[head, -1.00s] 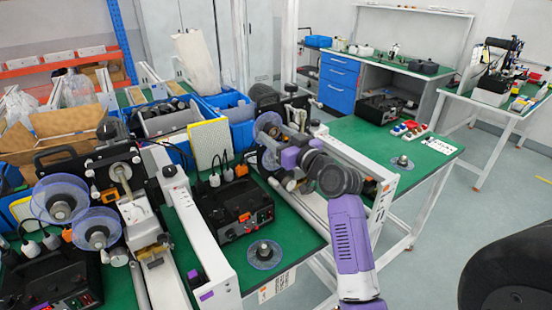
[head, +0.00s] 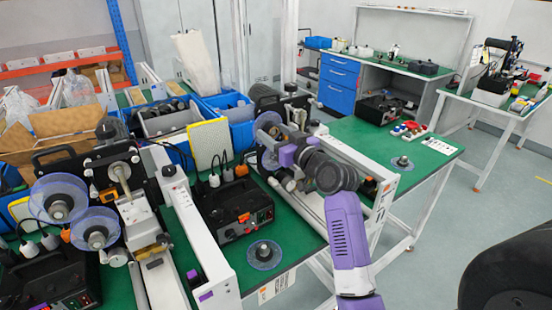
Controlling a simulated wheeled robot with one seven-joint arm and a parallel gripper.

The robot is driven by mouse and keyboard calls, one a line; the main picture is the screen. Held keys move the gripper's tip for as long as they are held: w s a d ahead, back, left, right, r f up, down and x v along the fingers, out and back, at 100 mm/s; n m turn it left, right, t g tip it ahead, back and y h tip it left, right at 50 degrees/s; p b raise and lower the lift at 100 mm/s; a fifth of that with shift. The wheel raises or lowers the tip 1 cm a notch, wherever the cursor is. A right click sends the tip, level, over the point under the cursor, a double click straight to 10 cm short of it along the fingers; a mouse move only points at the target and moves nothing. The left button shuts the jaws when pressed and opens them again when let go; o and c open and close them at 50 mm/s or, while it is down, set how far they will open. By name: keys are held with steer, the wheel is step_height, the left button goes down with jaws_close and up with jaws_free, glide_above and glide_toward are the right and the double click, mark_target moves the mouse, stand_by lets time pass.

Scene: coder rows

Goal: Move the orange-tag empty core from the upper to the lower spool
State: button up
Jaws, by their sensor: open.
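My gripper (head: 274,150) is at the middle coder, its purple wrist (head: 288,156) reaching in from the right. Its fingers are small and mostly hidden against the machine, and I see nothing held in them. Clear spool discs of this coder, an upper one (head: 268,124) and a lower one (head: 268,161), are close beside the gripper and partly covered. I cannot make out the empty core or an orange tag on it. The left coder has an upper clear spool (head: 58,200) and a lower clear spool (head: 95,229), both in plain view.
A black power box (head: 236,213) stands on the green table below the gripper. A clear disc with a hub (head: 264,254) lies in front of it. White rails (head: 196,240) run between the coders. Blue bins (head: 228,108) stand behind. Another disc (head: 402,163) lies on the right.

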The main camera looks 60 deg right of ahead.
jaws_close()
steer(key=v, duration=0.7)
steer(key=shift+s+b, duration=0.25)
steer(key=shift+b, duration=0.05)
stand_by(1.5)
steer(key=shift+a, duration=0.15)
